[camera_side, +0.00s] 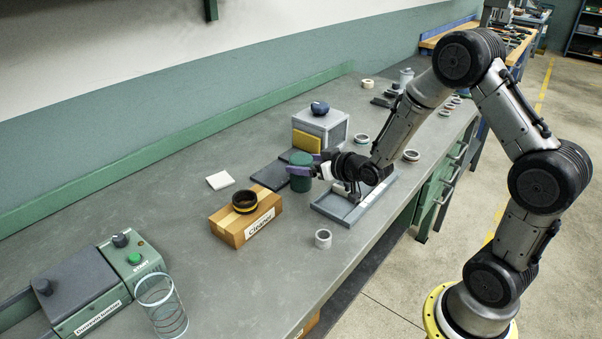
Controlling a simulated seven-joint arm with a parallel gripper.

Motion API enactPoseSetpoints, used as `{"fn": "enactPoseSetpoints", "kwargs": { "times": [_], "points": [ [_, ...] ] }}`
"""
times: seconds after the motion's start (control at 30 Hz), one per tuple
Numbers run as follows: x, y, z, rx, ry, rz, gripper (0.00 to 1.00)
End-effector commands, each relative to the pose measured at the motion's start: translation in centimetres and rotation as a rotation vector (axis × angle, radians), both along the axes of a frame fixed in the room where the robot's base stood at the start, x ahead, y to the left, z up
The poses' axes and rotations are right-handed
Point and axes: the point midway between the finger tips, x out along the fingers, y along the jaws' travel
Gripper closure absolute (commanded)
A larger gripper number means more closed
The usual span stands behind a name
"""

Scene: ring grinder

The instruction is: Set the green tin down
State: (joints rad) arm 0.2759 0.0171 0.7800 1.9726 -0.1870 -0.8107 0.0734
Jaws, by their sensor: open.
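The green tin (301,172) stands upright on or just above a dark flat pad, near the middle of the bench. My gripper (299,170) is at the tin, with its purple fingertips around the tin's upper part. The jaws are open. I cannot tell whether either finger still touches the tin. The tin's right side is partly hidden by the gripper.
A grey tray (352,207) lies right of the tin, and a grey box (320,127) stands behind.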

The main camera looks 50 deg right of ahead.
Motion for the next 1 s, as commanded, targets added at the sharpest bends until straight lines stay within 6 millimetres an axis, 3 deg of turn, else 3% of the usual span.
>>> {"fn": "enactPoseSetpoints", "kwargs": {
  "times": [0.23,0.53,0.87,1.0],
  "points": [
    [1.3,-0.2,-0.7,0.000,0.001,0.000,0.11],
    [4.6,-0.8,-2.1,0.000,0.000,0.000,0.11],
    [5.1,-0.9,-2.3,-0.001,-0.001,-0.001,0.11],
    [5.1,-0.9,-2.3,0.000,-0.001,0.000,0.36]
  ]
}}
